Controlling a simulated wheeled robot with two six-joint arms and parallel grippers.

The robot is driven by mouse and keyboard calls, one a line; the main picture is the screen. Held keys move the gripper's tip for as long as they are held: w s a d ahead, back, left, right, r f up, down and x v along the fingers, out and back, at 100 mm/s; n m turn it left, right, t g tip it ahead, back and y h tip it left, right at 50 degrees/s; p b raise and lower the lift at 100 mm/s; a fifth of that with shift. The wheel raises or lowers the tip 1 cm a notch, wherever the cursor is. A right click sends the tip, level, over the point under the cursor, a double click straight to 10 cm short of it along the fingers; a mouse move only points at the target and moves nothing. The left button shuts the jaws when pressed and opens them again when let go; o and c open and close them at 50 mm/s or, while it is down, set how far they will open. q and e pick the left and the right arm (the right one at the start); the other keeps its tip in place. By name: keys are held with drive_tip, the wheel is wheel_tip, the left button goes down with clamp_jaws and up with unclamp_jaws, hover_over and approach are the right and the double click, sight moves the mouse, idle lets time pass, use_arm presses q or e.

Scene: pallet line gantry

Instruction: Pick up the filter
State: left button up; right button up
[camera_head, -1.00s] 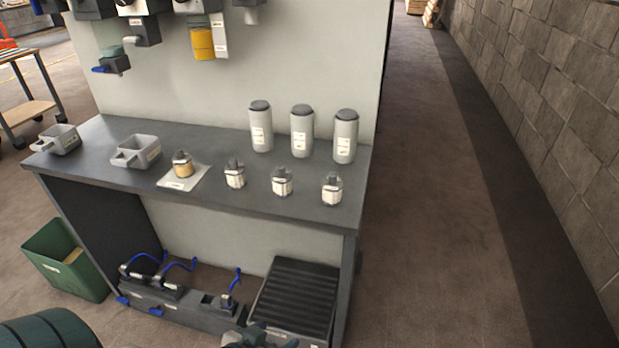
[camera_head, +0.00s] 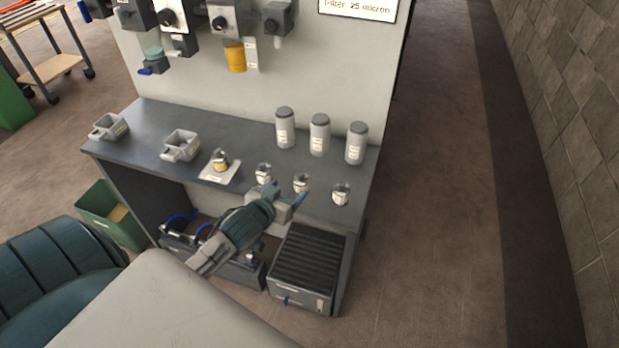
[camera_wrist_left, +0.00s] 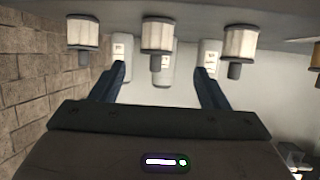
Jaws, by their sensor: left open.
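Three small white filter cartridges with grey tops stand in a row near the front edge of the grey bench: left (camera_head: 264,173), middle (camera_head: 302,184) and right (camera_head: 341,195). My left gripper (camera_head: 286,193) is open and empty at the bench's front edge, just before the left and middle white ones. In the left wrist view, turned upside down, the open fingers (camera_wrist_left: 160,75) frame the middle cartridge (camera_wrist_left: 157,36), not touching it. My right gripper is not in view.
Three tall grey canisters (camera_head: 320,136) stand behind the row. Two grey brackets (camera_head: 180,146) sit on the bench (camera_head: 150,117) at left. Housings, one with a yellow bowl (camera_head: 236,57), hang on the panel. A dark ribbed crate (camera_head: 306,262) and green bin (camera_head: 108,212) stand below.

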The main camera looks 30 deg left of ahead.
sight(304, 179)
use_arm(q)
drive_tip(key=x, duration=0.5)
drive_tip(key=shift+w+p, duration=0.2)
drive_tip(key=shift+p, duration=0.2)
drive_tip(key=p+x, duration=0.1)
drive_tip(key=x, duration=0.3)
drive_tip(key=shift+w+d+f+p, duration=0.2)
drive_tip(key=shift+w+p, duration=0.05)
drive_tip(key=shift+p, duration=0.15)
drive_tip(key=shift+w+f, duration=0.2)
drive_tip(key=shift+c, duration=0.2)
drive_tip(key=c, duration=1)
